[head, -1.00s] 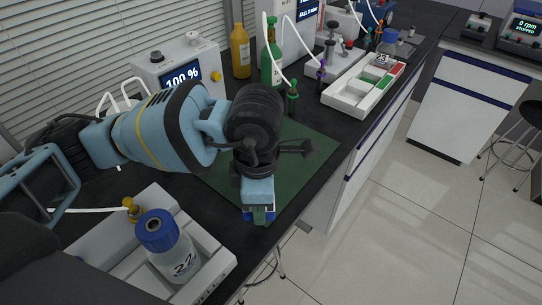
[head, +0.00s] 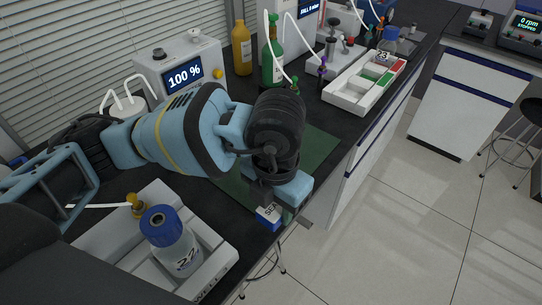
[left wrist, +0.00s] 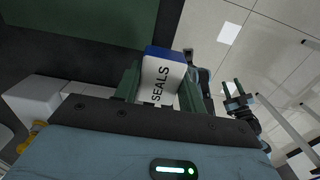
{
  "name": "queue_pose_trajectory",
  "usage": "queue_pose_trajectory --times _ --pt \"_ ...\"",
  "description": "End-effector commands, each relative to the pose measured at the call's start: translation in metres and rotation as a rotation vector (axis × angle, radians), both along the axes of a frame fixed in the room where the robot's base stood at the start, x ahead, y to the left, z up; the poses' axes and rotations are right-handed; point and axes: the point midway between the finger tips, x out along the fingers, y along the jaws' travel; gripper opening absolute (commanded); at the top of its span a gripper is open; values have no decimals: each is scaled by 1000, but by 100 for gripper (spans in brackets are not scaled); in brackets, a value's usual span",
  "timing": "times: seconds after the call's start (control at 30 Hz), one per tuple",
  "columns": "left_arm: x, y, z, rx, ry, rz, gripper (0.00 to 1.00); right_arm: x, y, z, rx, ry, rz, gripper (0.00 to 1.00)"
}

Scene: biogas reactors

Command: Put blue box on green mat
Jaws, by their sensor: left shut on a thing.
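The blue box (head: 268,216) has a white label reading SEALS. It shows at the near counter edge in the head view, and large between the fingers in the left wrist view (left wrist: 162,80). My left gripper (head: 277,203) is shut on it. The green mat (head: 318,148) lies flat on the black counter, partly hidden behind my left arm. It also shows at the upper left of the left wrist view (left wrist: 70,25). The box appears near the mat's front corner; its height above the counter is unclear. My right gripper (left wrist: 236,98) seems to show small in the left wrist view.
A white rack with a blue-capped bottle (head: 172,240) stands at the near left. A white tray (head: 350,98), a green bottle (head: 272,62) and a yellow bottle (head: 241,48) stand behind the mat. Open floor lies right of the counter.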

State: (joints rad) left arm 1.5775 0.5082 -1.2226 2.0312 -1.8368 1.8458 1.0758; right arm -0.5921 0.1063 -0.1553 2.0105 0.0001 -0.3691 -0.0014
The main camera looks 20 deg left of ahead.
Motion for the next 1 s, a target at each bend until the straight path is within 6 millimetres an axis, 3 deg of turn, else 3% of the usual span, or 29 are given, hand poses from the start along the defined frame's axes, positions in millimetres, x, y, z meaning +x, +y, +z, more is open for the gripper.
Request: queue_pose_trajectory --times 0.53,0.7,1.0 --pt "110 47 -10 1 -1 3 17 1 0 2 0 -2 1 41" --pt "126 54 -12 0 -1 0 17 0 0 2 0 -1 1 41" --pt "132 57 -13 0 -1 0 17 0 0 1 0 -1 1 41"
